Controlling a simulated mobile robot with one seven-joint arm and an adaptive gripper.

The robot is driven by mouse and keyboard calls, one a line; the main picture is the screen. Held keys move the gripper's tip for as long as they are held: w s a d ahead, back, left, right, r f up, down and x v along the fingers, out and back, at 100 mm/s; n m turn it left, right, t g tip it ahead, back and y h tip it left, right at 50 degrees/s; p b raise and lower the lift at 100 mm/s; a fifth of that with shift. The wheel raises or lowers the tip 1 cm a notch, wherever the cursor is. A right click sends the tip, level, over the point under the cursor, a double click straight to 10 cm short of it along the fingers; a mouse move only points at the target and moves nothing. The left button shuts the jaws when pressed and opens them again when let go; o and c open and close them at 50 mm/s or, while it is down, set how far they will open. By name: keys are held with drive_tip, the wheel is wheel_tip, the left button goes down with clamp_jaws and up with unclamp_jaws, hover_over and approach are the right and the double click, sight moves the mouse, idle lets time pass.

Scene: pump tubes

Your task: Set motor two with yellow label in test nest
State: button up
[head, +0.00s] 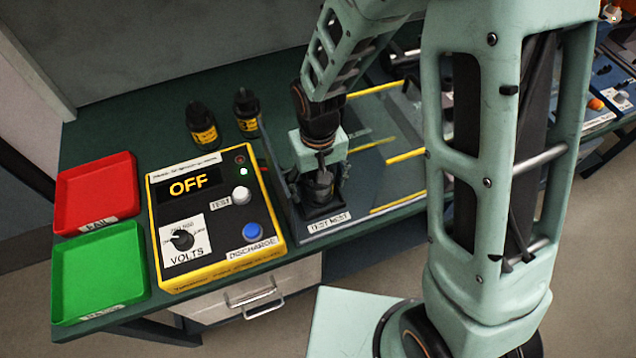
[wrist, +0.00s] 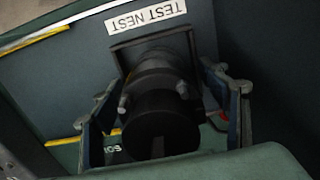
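A dark cylindrical motor (head: 319,186) stands in the test nest (head: 328,222), a dark holder with a "TEST NEST" label at its front. The wrist view shows the motor (wrist: 160,118) from above, in the nest frame (wrist: 118,56). My gripper (head: 318,190) is over the nest, its fingers on either side of the motor. In the wrist view my gripper (wrist: 162,82) looks open, with gaps between fingers and motor. I cannot see a yellow label on this motor. Two black motors with yellow labels, one left (head: 202,126) and one right (head: 246,113), stand behind the tester.
The yellow tester box (head: 218,262) reads OFF, with TEST and DISCHARGE buttons, left of the nest. A red FAIL tray (head: 95,192) and a green tray (head: 98,270) are empty at the left. Clear panels and yellow strips lie near the nest. My arm hides the right side.

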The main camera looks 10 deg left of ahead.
drive_tip(key=shift+r, duration=0.1)
wheel_tip(320, 180, up, 11)
drive_tip(key=shift+f+p, duration=0.1)
drive_tip(key=shift+p, duration=0.35)
drive_tip(key=shift+r, duration=0.65)
